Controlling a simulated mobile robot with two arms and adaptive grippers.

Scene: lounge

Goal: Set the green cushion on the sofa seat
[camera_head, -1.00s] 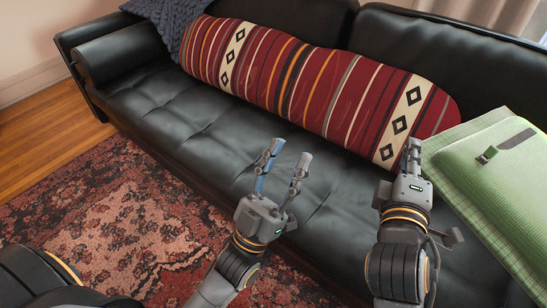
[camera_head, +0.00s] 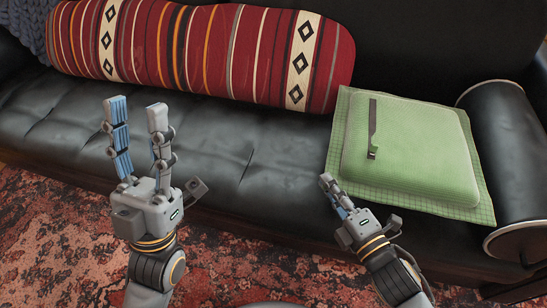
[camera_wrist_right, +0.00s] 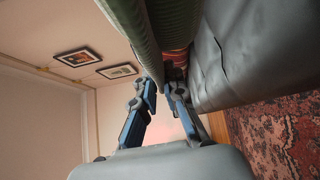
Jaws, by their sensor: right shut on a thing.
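The green cushion (camera_head: 420,150) lies flat over the right end of the black sofa seat (camera_head: 215,140), near the armrest. It has a checked border and a dark strap on top. My right gripper (camera_head: 328,185) is at the cushion's near-left edge, shut on that edge. The wrist view shows its fingers (camera_wrist_right: 160,92) close together at the green cushion (camera_wrist_right: 143,35), with a narrow gap between cushion and seat; I cannot tell whether they touch further on. My left gripper (camera_head: 137,112) is open and empty, in front of the seat's left part.
A long red striped bolster (camera_head: 210,50) lies along the backrest, left of the cushion. A round black armrest (camera_head: 510,150) closes the right end. A patterned rug (camera_head: 50,240) covers the floor in front. The seat's middle is clear.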

